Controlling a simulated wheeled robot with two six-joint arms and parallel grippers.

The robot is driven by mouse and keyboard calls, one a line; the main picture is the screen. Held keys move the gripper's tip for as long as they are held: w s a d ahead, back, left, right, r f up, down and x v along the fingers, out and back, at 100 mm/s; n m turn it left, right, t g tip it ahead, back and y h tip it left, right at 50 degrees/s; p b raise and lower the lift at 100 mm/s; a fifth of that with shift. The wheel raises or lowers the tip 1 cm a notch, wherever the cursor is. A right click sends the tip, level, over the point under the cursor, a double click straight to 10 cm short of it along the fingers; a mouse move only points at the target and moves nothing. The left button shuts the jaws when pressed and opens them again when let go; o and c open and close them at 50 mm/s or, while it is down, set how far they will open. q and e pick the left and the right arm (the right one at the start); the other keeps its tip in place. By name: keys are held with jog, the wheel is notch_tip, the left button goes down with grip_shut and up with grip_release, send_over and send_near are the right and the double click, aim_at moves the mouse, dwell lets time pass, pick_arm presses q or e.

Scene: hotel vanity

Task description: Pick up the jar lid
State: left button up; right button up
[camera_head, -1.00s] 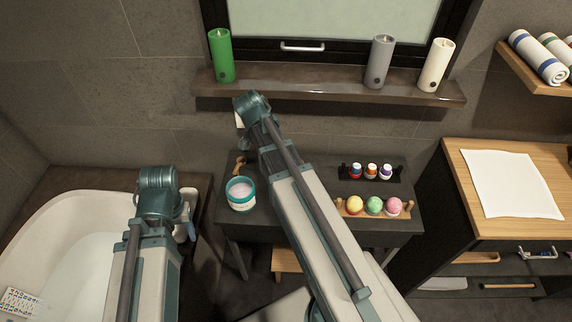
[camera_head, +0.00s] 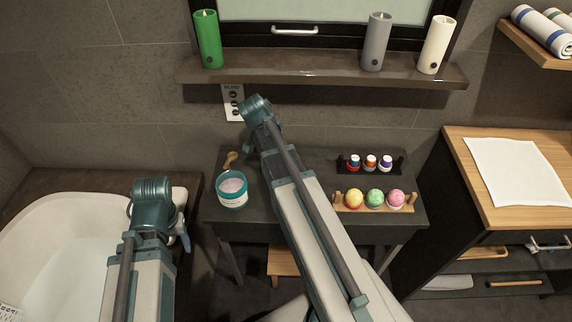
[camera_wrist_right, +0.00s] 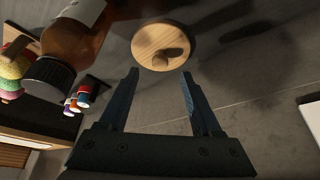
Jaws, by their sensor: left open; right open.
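The jar lid (camera_wrist_right: 150,50) is a round, light wooden disc with a small knob, in the upper middle of the right wrist view. My right gripper (camera_wrist_right: 160,74) is open, with nothing between its fingers; the lid shows just beyond its fingertips. I cannot tell whether they touch. In the head view I cannot make out the lid or my right gripper.
An amber bottle with a black cap (camera_wrist_right: 80,35) is close at upper left in the wrist view. The dark table (camera_head: 310,163) also holds a wooden scoop (camera_head: 230,159), small bottles (camera_head: 370,162) and bath bombs (camera_head: 375,198). A candle shelf (camera_head: 300,73) is above; the bathtub (camera_head: 50,225) is left.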

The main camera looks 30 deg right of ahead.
jog(key=shift+b+x, duration=2)
jog(key=shift+x, duration=0.15)
jog(key=shift+d+f+b, duration=0.15)
jog(key=shift+f+b, duration=0.3)
jog(key=shift+f, duration=0.05)
jog(key=shift+r, duration=0.1)
grip_shut()
